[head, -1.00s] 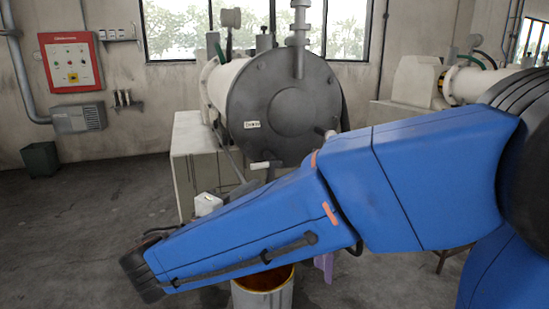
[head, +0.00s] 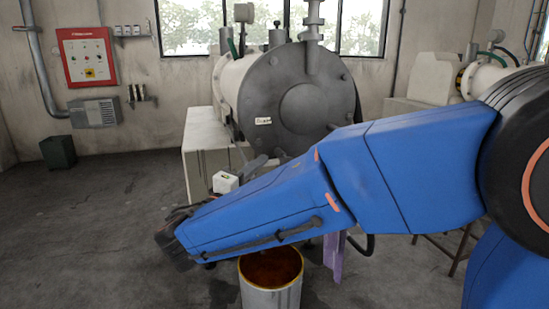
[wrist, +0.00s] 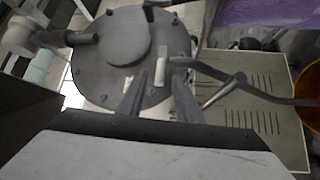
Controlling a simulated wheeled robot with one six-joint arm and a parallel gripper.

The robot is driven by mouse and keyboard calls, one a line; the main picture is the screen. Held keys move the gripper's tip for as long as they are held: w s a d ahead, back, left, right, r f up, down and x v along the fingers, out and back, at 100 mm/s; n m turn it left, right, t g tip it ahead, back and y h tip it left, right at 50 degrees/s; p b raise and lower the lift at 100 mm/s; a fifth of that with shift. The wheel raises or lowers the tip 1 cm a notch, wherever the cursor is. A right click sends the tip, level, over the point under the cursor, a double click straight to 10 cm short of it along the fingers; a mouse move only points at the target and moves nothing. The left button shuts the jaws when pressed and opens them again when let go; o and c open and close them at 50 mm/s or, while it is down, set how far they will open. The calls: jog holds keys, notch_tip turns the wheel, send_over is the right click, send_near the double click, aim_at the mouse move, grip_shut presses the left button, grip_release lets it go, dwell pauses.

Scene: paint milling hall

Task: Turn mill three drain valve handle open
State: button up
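The mill (head: 300,100) has a large dark round end plate with a small white label (head: 263,121) that I cannot read. The end plate also shows in the wrist view (wrist: 90,65). A short pale bar (wrist: 163,73), which looks like the valve handle grip, stands in front of it, beside a bent dark pipe (wrist: 235,85). My gripper (wrist: 160,80) is open, its two dark fingers on either side of the pale bar in the picture. I see no contact; the depth gap is unclear. In the head view my blue arm hides the handle.
A pail of brown-red paint (head: 258,298) stands on the floor below my arm. A purple cloth-like piece (head: 334,258) hangs beside it. A small white box (head: 225,182) sits near the mill base. A second machine (head: 435,75) stands at right.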

aim_at(270, 161)
jog(key=x, duration=0.8)
jog(key=shift+w, duration=0.15)
jog(key=shift+c, duration=0.4)
grip_shut()
